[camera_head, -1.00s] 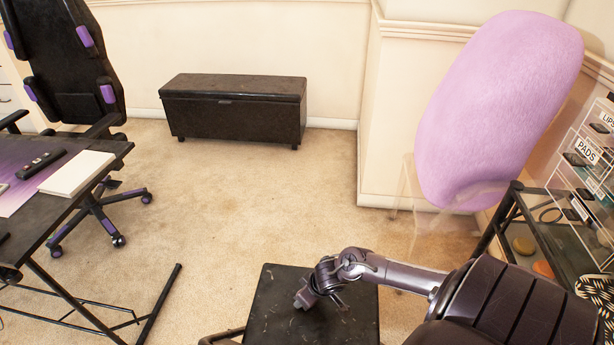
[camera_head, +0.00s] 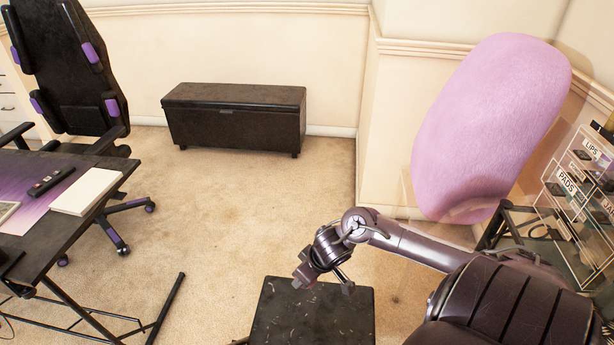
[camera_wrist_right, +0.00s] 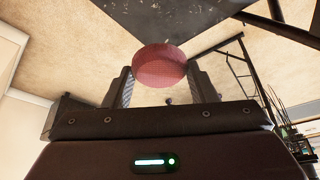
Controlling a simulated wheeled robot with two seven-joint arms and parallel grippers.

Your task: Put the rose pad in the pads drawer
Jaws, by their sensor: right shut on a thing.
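The rose pad (camera_wrist_right: 161,66), a round pinkish-red disc, sits between the two fingers of my right gripper (camera_wrist_right: 163,88) in the right wrist view. The gripper is shut on it. In the head view my right gripper (camera_head: 312,277) is above the black stool top, and the pad cannot be made out there. The pads drawer, with its white PADS label (camera_head: 567,183), is in a clear drawer unit at the right edge. The drawer looks shut. My right gripper is well to the left of it. My left gripper is not in view.
A black stool (camera_head: 313,320) stands below the right gripper. A desk (camera_head: 60,220) and office chair (camera_head: 70,80) are at the left. Carpet in the middle is clear.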

